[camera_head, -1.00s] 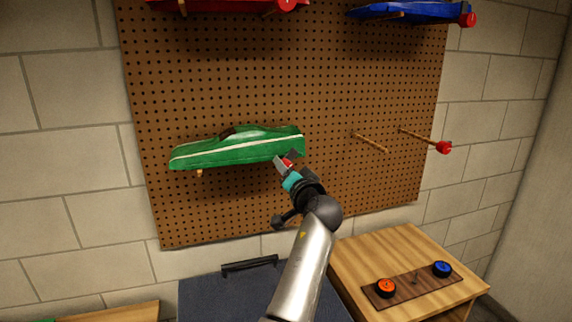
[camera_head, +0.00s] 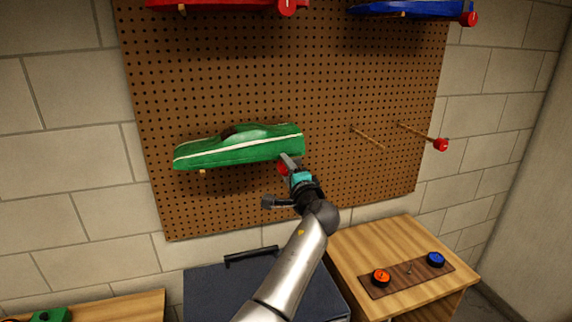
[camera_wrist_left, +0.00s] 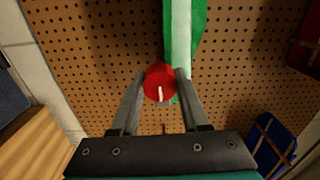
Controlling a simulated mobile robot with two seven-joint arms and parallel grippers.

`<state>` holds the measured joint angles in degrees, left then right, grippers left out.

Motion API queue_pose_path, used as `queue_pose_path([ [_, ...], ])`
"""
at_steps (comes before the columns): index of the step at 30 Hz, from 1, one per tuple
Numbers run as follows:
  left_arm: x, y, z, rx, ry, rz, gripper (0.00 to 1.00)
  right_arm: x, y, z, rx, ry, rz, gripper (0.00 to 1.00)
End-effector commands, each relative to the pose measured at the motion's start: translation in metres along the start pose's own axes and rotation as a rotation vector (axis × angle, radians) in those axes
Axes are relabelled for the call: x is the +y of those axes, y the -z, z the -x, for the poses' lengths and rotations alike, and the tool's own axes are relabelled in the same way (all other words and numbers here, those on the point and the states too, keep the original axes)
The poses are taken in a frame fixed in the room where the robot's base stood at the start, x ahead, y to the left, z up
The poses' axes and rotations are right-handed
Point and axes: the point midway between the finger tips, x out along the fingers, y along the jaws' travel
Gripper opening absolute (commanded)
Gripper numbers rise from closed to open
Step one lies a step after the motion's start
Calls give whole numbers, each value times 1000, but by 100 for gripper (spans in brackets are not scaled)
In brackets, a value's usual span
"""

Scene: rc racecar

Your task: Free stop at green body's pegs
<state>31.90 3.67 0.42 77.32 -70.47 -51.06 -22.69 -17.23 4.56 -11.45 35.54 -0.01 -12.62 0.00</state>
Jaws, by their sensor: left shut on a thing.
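The green car body (camera_head: 240,147) with a white stripe rests on pegs on the brown pegboard; it also shows in the left wrist view (camera_wrist_left: 183,45). The red stop (camera_wrist_left: 160,83), a round cap with a white mark, sits at the car body's right end, at the peg's front. My left gripper (camera_head: 287,165) is at that end. In the left wrist view its fingers (camera_wrist_left: 158,90) stand on either side of the red stop and are shut on it. The peg behind the stop is hidden. My right gripper is not in view.
Two bare pegs (camera_head: 368,138) stick out to the right, one with a red stop (camera_head: 441,145) on its end. Red (camera_head: 220,5) and blue (camera_head: 410,10) car bodies hang above.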

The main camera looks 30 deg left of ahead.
Motion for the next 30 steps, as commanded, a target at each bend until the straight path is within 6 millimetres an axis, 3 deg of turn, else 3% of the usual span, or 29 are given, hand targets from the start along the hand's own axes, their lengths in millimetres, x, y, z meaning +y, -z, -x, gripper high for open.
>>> queue_pose_path([
  [20,-3,2,0,4,8,-59,0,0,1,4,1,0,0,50],
  [21,-3,2,0,4,8,-59,48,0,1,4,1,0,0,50],
  [28,-2,1,0,2,4,-58,74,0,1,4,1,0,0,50],
  [30,-1,1,0,2,3,-58,75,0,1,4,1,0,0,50],
])
